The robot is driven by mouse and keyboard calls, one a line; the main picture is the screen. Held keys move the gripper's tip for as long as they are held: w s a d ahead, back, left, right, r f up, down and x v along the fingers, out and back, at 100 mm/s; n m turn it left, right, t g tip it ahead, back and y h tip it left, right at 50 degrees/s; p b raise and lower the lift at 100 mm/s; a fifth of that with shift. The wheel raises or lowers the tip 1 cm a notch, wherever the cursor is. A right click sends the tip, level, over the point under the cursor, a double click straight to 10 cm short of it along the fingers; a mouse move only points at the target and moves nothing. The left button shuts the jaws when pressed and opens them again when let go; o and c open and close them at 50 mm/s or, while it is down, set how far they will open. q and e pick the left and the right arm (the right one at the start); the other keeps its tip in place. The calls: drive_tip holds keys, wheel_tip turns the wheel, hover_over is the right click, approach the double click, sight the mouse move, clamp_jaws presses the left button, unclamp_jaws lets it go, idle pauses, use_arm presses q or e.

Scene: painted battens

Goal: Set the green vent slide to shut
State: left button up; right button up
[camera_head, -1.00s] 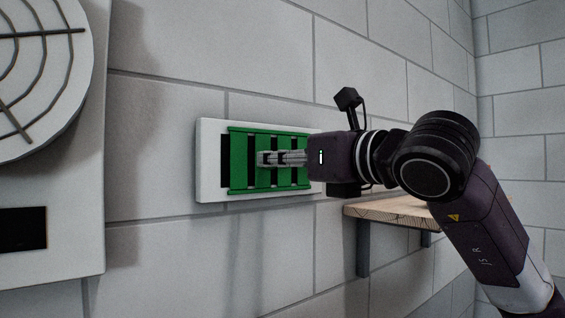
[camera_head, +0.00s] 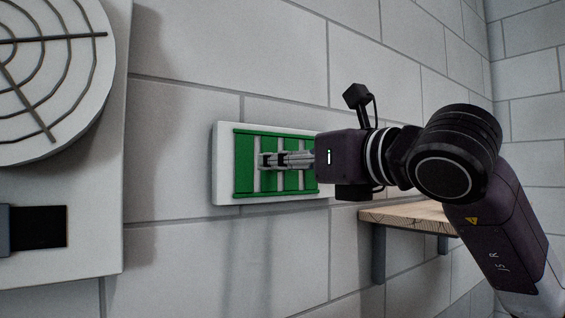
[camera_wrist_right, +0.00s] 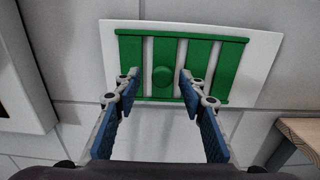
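The green vent slide (camera_head: 244,165) sits on a white wall plate (camera_head: 226,190). Its green slats alternate with white strips, and no dark openings show between them in the right wrist view (camera_wrist_right: 213,72). A round green knob (camera_wrist_right: 163,77) stands out from the slide's middle. My right gripper (camera_head: 264,161) is at the slide from the right. In the right wrist view its two fingers (camera_wrist_right: 159,80) stand on either side of the knob, apart, with a visible gap to it. The gripper hides part of the slide in the head view. My left gripper is out of view.
A white wall unit with a round grille (camera_head: 45,75) and a dark slot (camera_head: 40,228) is at the left. A wooden shelf (camera_head: 405,214) on dark brackets is below and right of the plate. The block wall between is bare.

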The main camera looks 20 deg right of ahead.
drive_tip(key=v, duration=1.1)
drive_tip(key=shift+s, duration=0.25)
drive_tip(key=shift+a+r, duration=0.1)
drive_tip(key=shift+a, duration=0.05)
